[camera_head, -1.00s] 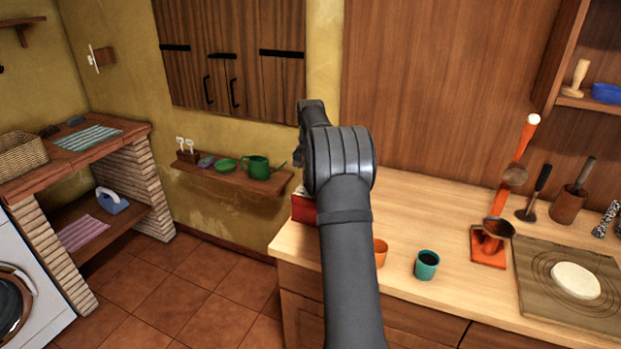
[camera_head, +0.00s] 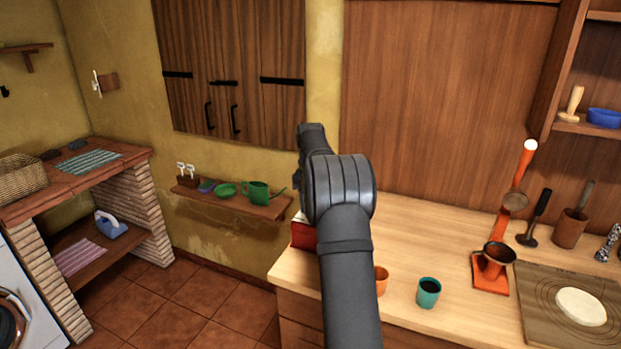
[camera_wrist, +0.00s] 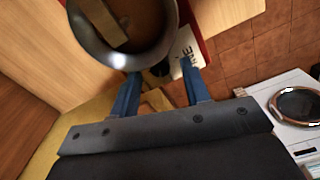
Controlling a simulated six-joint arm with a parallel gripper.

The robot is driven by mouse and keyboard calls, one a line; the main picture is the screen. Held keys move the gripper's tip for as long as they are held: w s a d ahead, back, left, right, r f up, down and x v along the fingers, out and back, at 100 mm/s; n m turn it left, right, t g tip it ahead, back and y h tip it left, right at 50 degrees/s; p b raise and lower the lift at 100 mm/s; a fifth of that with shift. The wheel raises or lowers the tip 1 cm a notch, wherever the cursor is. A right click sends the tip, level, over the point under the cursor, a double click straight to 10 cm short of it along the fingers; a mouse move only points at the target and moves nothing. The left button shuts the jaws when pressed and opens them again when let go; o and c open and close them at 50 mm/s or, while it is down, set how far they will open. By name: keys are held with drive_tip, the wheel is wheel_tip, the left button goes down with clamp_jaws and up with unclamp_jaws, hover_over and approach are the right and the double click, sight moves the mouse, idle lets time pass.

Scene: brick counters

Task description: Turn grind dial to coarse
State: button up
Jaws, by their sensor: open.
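In the head view, a red body (camera_head: 303,234), apparently the grinder, stands at the counter's left end, mostly hidden behind my arm. In the wrist view, a dark round rim (camera_wrist: 88,45) with a brown inside fills the top, beside a white label (camera_wrist: 186,47) with partly readable dark letters and a red edge (camera_wrist: 209,46). My gripper (camera_wrist: 160,72) is open, its two blue fingers pointing toward the rim and label. A small dark part, possibly the dial, shows between the fingertips; I cannot tell whether they touch it. The head view hides my fingers.
An orange cup (camera_head: 381,281) and a teal cup (camera_head: 428,292) stand on the counter (camera_head: 400,240) right of my arm. Farther right are an orange lever device (camera_head: 491,272) and a board (camera_head: 548,300) with dough. A wall shelf (camera_head: 235,203) holds green dishes at left.

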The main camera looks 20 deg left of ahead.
wheel_tip(320, 180, up, 16)
drive_tip(key=shift+r, duration=0.15)
idle(0.3)
wheel_tip(320, 180, down, 18)
drive_tip(key=n, duration=0.6)
idle(0.7)
drive_tip(key=shift+c, duration=0.2)
clamp_jaws()
